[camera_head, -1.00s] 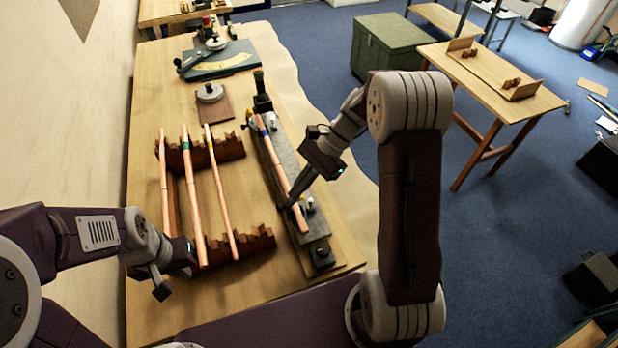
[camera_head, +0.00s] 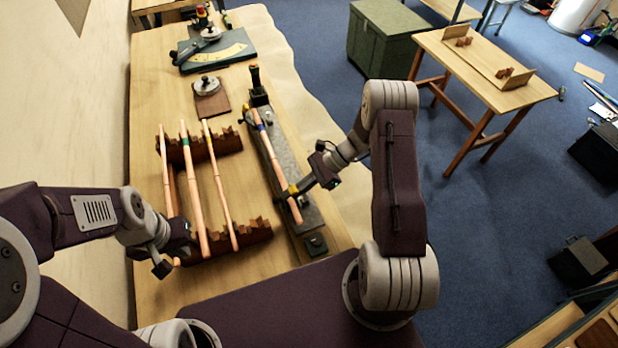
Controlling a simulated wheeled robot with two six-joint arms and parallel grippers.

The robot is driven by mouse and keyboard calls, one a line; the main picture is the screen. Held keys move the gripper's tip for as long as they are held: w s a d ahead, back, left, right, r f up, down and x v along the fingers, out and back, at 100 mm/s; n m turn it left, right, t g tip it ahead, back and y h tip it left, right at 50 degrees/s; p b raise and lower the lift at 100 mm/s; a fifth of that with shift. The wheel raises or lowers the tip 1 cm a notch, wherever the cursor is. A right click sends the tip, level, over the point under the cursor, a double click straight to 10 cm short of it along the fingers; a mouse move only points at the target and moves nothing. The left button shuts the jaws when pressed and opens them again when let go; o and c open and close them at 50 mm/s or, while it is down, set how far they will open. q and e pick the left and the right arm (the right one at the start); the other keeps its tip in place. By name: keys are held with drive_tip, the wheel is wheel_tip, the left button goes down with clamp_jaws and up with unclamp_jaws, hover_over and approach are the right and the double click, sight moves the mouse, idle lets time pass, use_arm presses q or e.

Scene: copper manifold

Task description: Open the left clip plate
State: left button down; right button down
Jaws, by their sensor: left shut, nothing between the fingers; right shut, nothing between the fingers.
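A long grey fixture (camera_head: 276,158) lies lengthwise at the table's right edge, with a copper tube (camera_head: 271,155) along it. The tube has a blue band near its far end. Small knobs and fittings sit at both ends of the fixture; I cannot clearly tell which one is the left clip plate. My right gripper (camera_head: 287,193) is shut and empty, its tips at the near part of the tube, beside a small yellow patch. Whether they touch is unclear. My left gripper (camera_head: 162,266) is shut and empty, left of the tube rack's near end.
A brown notched rack (camera_head: 232,243) holds three copper tubes (camera_head: 192,185). Behind it are a round knob on a brown board (camera_head: 211,105) and a teal bending tool (camera_head: 216,55). A green chest (camera_head: 384,45) and a side table (camera_head: 485,72) stand to the right.

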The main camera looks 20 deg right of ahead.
drive_tip(key=shift+x, duration=0.8)
drive_tip(key=shift+r, duration=0.1)
